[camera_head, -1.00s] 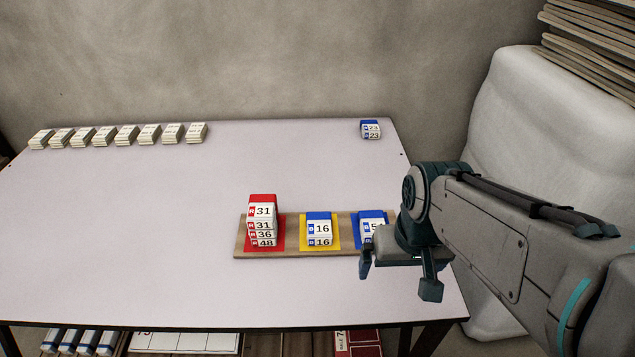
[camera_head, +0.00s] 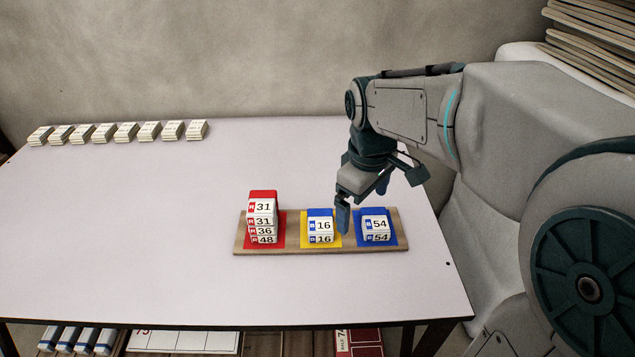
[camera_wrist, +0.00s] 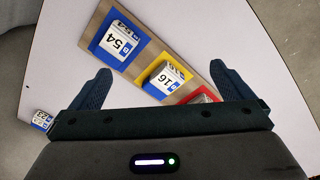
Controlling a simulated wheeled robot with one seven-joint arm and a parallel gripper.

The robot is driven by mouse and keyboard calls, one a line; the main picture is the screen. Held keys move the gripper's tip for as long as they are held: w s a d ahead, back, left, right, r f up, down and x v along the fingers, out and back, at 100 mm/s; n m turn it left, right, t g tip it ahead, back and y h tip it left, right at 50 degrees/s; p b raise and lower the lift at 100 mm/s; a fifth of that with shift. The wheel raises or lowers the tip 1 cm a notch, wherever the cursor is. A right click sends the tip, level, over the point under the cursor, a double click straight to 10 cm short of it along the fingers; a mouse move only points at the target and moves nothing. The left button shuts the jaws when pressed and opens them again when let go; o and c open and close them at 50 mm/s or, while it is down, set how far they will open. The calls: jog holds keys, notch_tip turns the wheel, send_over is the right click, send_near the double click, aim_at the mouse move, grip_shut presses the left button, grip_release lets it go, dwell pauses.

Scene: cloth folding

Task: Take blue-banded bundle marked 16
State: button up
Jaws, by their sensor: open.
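The blue-banded bundle marked 16 (camera_head: 320,226) sits on the yellow square (camera_head: 306,244) of the wooden board, in the middle between two other bundles. It also shows in the wrist view (camera_wrist: 164,80), ahead of and between the fingers. My gripper (camera_head: 362,202) is above and behind the board's right half in the head view. It is open, with nothing between its fingers in the wrist view (camera_wrist: 168,90). One finger appears near the right side of the 16 bundle in the head view; I cannot tell the exact height gap.
A red-banded stack (camera_head: 263,220) marked 31 stands left of it, and a blue-banded bundle marked 54 (camera_head: 375,226) right of it, all on the board (camera_head: 293,232). A blue bundle marked 23 (camera_wrist: 42,119) lies apart. Several pale bundles (camera_head: 125,132) line the table's back left.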

jog(key=w+a+n+g+b, duration=0.1)
jog(key=w+a+n, duration=0.6)
jog(key=w+n, duration=0.15)
jog(key=b, duration=0.2)
send_over(319, 220)
notch_tip(319, 220, down, 10)
jog(key=shift+w+d+r, duration=0.1)
jog(key=shift+d+r, duration=0.05)
jog(key=shift+r, duration=0.1)
jog(key=f+b, duration=0.2)
jog(key=f, duration=0.3)
jog(key=shift+a+f, duration=0.1)
jog(key=shift+a, duration=0.1)
jog(key=c, duration=0.9)
